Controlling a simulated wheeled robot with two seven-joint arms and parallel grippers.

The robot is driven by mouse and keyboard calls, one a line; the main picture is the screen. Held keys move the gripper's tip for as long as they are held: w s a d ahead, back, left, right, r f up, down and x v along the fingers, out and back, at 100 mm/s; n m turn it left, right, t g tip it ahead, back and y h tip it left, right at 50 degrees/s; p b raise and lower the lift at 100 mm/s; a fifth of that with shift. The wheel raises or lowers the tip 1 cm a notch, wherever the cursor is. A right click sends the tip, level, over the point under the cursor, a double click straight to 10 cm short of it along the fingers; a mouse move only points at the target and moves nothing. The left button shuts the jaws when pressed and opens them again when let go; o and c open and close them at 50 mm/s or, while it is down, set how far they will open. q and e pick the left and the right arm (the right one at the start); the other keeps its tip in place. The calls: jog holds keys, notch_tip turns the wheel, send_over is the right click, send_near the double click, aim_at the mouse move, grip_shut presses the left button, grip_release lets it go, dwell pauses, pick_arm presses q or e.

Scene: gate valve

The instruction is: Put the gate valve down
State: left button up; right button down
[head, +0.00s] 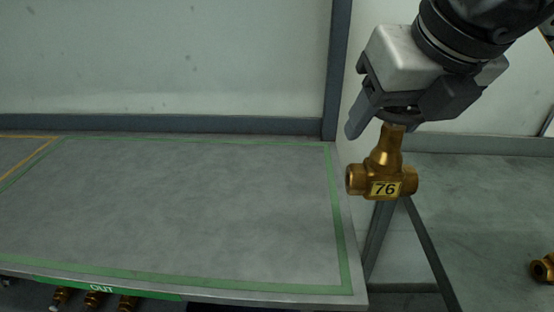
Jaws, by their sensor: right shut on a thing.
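The brass gate valve (385,165) hangs upright below my right gripper (398,115), in the upper right of the head view. It carries a yellow label reading 76. The gripper is shut on the valve's narrow top, and the fingers partly hide that end. The valve is in the air and appears just past the right edge of the grey table (190,200) in the picture. The table top has a green outlined area that is empty. My left gripper is not in view.
A green OUT label (102,288) is on the table's front edge, with several brass valves (93,298) below it. A yellow line (28,158) marks the area at left. Another brass part (542,269) shows at far right. A wall stands behind the table.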

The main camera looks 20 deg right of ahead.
jog(key=shift+w+a+f+p, duration=0.15)
jog(key=shift+w+a+f, duration=0.6)
jog(key=shift+w+f, duration=1.3)
jog(key=shift+w+a+f+p, duration=0.15)
jog(key=shift+w+a+f, duration=0.6)
jog(key=shift+w+f, duration=1.3)
jog(key=shift+w+a+f+p, duration=0.15)
jog(key=shift+w+a+f, duration=0.6)
jog(key=shift+w+f, duration=1.25)
jog(key=c, duration=0.7)
grip_release()
jog(key=shift+s+f, duration=0.25)
jog(key=shift+f, duration=0.05)
jog(key=shift+c, duration=0.2)
jog(key=o, duration=0.3)
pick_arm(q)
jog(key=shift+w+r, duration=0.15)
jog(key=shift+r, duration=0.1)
pick_arm(e)
jog(key=v, duration=1.2)
jog(key=shift+r, duration=0.25)
